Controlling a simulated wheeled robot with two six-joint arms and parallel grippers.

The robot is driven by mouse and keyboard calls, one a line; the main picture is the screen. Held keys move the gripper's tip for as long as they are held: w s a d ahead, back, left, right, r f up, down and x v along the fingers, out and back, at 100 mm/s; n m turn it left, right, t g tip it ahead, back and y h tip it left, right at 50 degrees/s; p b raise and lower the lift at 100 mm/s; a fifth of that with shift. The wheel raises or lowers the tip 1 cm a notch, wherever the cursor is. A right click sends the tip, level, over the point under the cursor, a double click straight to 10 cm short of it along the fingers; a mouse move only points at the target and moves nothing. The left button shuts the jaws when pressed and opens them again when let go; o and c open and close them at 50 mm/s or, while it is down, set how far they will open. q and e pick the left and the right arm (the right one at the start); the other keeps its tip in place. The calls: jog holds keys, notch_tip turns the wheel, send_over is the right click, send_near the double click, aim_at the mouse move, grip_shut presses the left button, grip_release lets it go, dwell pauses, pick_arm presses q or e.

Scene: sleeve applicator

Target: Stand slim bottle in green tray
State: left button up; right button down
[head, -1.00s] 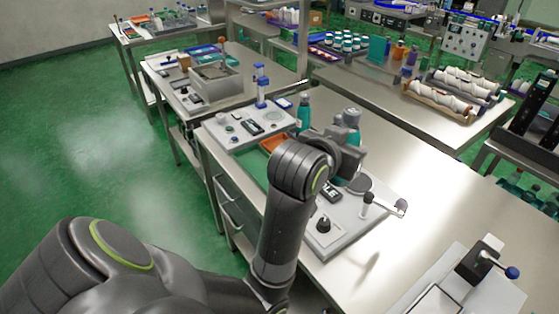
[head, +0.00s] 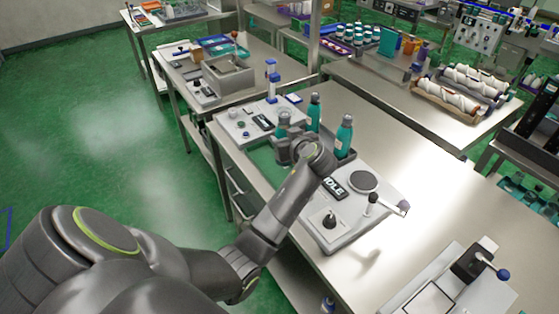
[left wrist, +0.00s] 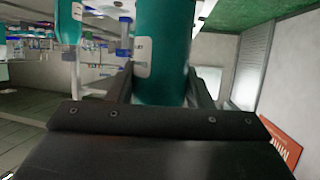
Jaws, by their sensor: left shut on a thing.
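My left gripper (head: 283,141) is shut on a teal bottle (head: 283,121) with a grey cap. In the left wrist view the bottle's teal body (left wrist: 160,60) with a white label stands between the fingers; its top is out of frame. In the head view the bottle looks upright at the green tray (head: 262,160), at the table's left edge. My gripper and arm hide its base, so I cannot tell whether it touches the tray. Two other teal bottles (head: 314,114) and (head: 345,136) stand to the right, behind my gripper. My right gripper is out of view.
A white station with a dark IDLE display (head: 334,187), round grey pad (head: 363,181) and black knob (head: 329,221) lies nearer me. A white panel with a blue-topped post (head: 271,82) lies beyond the tray.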

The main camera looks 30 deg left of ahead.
pick_arm(q)
notch_tip(320, 180, down, 3)
jog(key=shift+r, duration=0.1)
notch_tip(320, 180, down, 4)
jog(key=shift+r+p, duration=0.1)
jog(key=shift+p, duration=0.5)
jog(key=shift+f, duration=0.4)
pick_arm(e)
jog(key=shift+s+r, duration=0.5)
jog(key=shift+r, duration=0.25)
pick_arm(q)
jog(key=shift+f, duration=0.1)
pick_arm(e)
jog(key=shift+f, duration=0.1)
pick_arm(q)
jog(key=o, duration=1.2)
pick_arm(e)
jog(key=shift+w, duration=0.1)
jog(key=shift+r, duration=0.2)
pick_arm(q)
jog(key=shift+d, duration=0.1)
